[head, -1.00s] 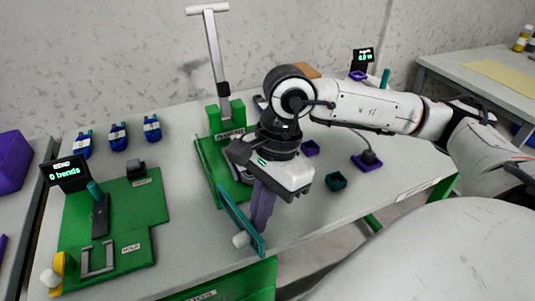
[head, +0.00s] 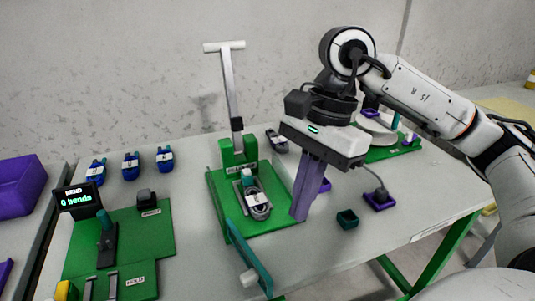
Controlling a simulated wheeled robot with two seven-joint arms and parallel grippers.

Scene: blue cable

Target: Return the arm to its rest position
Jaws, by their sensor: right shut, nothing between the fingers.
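My right arm comes in from the right in the head view. Its gripper (head: 301,214) points down, with its purple fingers closed together and nothing between them. The fingertips are just right of the green press base (head: 283,222); I cannot tell how high above the table they are. A grey coiled cable (head: 258,203) with a white label lies on that base, left of the gripper and apart from it. My left gripper is not in view.
The press lever (head: 229,85) stands tall behind the base. A teal bar (head: 250,258) lies at its front left. Several blue cable bundles (head: 131,165) sit at the back left.

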